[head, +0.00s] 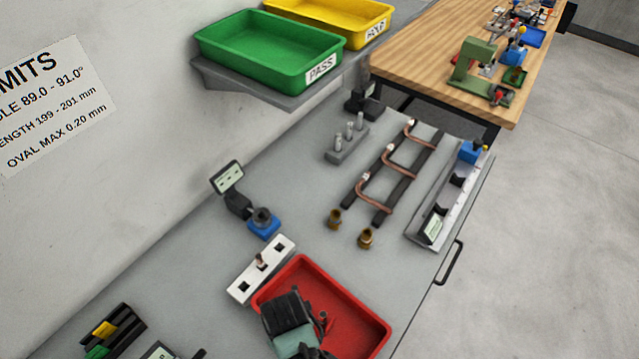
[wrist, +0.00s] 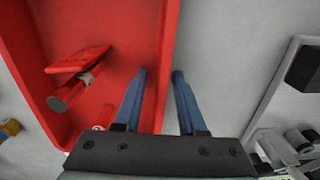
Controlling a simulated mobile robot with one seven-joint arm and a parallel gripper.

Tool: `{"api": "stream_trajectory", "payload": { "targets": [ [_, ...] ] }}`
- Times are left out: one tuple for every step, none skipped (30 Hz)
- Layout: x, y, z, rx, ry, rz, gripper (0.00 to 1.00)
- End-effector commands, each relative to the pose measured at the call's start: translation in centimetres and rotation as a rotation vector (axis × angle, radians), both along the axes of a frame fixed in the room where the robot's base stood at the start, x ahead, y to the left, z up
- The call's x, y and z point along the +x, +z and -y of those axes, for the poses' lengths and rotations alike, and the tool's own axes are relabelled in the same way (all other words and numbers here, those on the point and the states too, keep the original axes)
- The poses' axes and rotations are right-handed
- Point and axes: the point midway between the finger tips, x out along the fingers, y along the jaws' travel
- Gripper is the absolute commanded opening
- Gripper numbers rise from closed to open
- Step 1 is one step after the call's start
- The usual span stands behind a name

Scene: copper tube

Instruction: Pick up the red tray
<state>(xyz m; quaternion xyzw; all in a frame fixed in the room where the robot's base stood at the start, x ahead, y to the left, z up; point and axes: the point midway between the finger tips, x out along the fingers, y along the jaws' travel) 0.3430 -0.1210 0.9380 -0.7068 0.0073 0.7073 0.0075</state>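The red tray (head: 352,318) sits at the front of the grey bench in the head view. My arm hides part of its inside there. In the wrist view the tray (wrist: 120,110) fills the left side. My gripper (wrist: 159,73) is open, its two blue fingers apart. The left finger is over the inside of the tray and the right finger is outside it. The tray's side wall runs between them, and I see no firm contact. A short tube piece (wrist: 70,95) and a flat red part (wrist: 78,60) are inside the tray.
A white block with square holes (head: 262,268) stands close behind the tray. Brass fittings (head: 366,238), copper tubes on a dark rack (head: 372,190) and a long gauge fixture (head: 436,215) lie farther off. Green (head: 270,50) and yellow (head: 345,18) trays sit on a shelf above.

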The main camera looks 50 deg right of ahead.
Motion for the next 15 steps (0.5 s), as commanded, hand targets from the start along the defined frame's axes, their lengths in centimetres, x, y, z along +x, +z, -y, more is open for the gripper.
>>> {"api": "stream_trajectory", "payload": {
  "targets": [
    [0.01,-0.10,0.02,0.000,0.000,0.000,0.40],
    [0.02,-0.13,0.02,0.000,0.000,0.001,0.40],
    [0.03,-0.14,0.02,0.000,0.000,0.001,0.40],
    [0.03,-0.13,0.02,0.000,0.000,0.001,0.40],
    [0.03,-0.13,0.02,0.000,0.000,0.001,0.40],
    [0.03,-0.12,0.02,0.000,0.000,0.001,0.40],
    [0.03,-0.12,0.02,0.000,0.000,0.001,0.40],
    [0.03,-0.12,0.02,0.000,0.000,0.001,0.35],
    [0.03,-0.11,0.02,0.000,0.000,0.001,0.27],
    [0.03,-0.11,0.02,0.000,0.000,0.001,0.22],
    [0.03,-0.11,0.02,0.000,0.000,0.001,0.17],
    [0.03,-0.10,0.02,0.000,0.000,0.001,0.09],
    [0.03,-0.10,0.02,0.000,0.000,0.001,0.04],
    [0.03,-0.10,0.02,0.000,0.000,0.001,0.00],
    [0.03,-0.10,0.01,0.000,0.000,0.001,0.00]
  ]
}}
